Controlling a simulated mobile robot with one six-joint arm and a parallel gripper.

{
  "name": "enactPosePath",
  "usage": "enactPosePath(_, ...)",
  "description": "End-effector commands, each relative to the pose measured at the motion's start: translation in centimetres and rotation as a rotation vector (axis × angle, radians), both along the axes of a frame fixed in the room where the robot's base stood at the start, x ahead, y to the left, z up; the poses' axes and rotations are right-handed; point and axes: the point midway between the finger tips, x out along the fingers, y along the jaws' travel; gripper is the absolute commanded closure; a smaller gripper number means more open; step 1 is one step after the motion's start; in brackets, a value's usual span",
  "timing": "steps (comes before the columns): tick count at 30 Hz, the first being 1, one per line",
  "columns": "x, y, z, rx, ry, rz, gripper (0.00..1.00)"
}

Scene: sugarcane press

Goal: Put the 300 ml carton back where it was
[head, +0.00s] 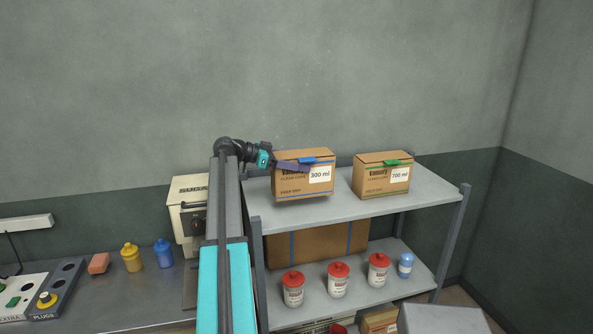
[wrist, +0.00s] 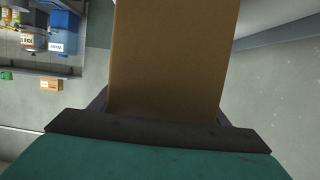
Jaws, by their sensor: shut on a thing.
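The 300 ml carton (head: 293,185) is a brown cardboard box with a white label and blue tape. It is upright at the left part of the top shelf (head: 335,208); I cannot tell whether its base touches the shelf or is just above it. My gripper (head: 292,166) reaches it from the left and is shut on it, with a dark finger across its front. In the wrist view the carton's plain brown side (wrist: 170,60) fills the middle between the jaws and hides what lies beyond.
The 700 ml carton (head: 370,185) with green tape stands to the right on the top shelf, with a gap between. The lower shelf holds a large carton (head: 318,246), several red-lidded jars (head: 338,280) and a blue jar (head: 405,265). A bench (head: 110,295) with bottles is at left.

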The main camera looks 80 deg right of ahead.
Motion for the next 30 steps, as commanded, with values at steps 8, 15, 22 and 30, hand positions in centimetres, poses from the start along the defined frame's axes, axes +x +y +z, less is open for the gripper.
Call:
enactPosePath(8, 0.1, 0.0, -0.4, -0.002, 0.000, 0.001, 0.75)
enactPosePath(15, 0.1, 0.0, -0.7, -0.001, 0.001, 0.002, 0.75)
enactPosePath(22, 0.1, 0.0, -2.7, 0.001, 0.001, 0.003, 0.75)
enactPosePath(30, 0.2, 0.0, -4.1, -0.001, 0.001, 0.003, 0.75)
